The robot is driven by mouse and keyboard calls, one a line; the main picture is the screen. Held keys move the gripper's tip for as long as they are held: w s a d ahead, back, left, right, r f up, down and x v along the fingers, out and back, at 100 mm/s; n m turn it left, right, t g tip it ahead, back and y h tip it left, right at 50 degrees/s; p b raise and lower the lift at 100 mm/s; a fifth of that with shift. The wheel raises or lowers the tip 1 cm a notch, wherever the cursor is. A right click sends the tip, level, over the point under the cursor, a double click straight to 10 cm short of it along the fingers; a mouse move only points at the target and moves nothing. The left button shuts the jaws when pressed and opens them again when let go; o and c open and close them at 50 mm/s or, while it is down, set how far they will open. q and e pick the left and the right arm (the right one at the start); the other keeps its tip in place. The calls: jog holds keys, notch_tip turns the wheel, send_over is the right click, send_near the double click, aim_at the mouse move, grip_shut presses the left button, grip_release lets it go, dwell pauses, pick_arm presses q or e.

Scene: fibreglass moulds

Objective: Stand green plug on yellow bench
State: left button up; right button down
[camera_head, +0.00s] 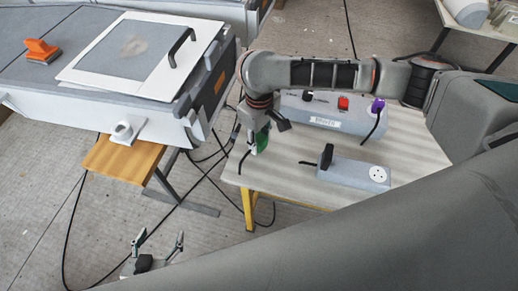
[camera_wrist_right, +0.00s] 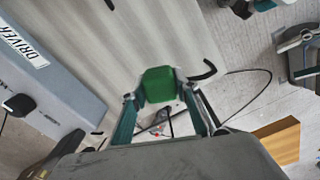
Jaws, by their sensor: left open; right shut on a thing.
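The green plug (camera_head: 262,138) is between the fingers of my right gripper (camera_head: 254,147), which is shut on it. In the right wrist view the green plug (camera_wrist_right: 158,84) shows as a green block at the fingertips. The yellow bench (camera_head: 290,184) has a pale top and yellow legs. The plug is over the left part of its top; I cannot tell whether it touches. A short black cord (camera_head: 243,161) bends near the plug at the bench's left edge. My left gripper (camera_head: 158,243) is open and empty, low over the floor, left of the bench.
A grey labelled box (camera_head: 335,122) with a red switch and purple plug (camera_head: 377,107) lies at the bench's back. A grey socket block (camera_head: 355,172) with a black plug (camera_head: 327,156) is in front. A mould table (camera_head: 60,85) stands left. Cables run over the floor.

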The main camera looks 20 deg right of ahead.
aim_at(259, 149)
notch_tip(259, 149, down, 4)
jog(key=shift+s+f+b, duration=0.1)
jog(key=shift+b, duration=0.7)
jog(key=shift+f, duration=0.15)
jog(key=c, duration=1.6)
grip_release()
jog(key=shift+o, duration=0.2)
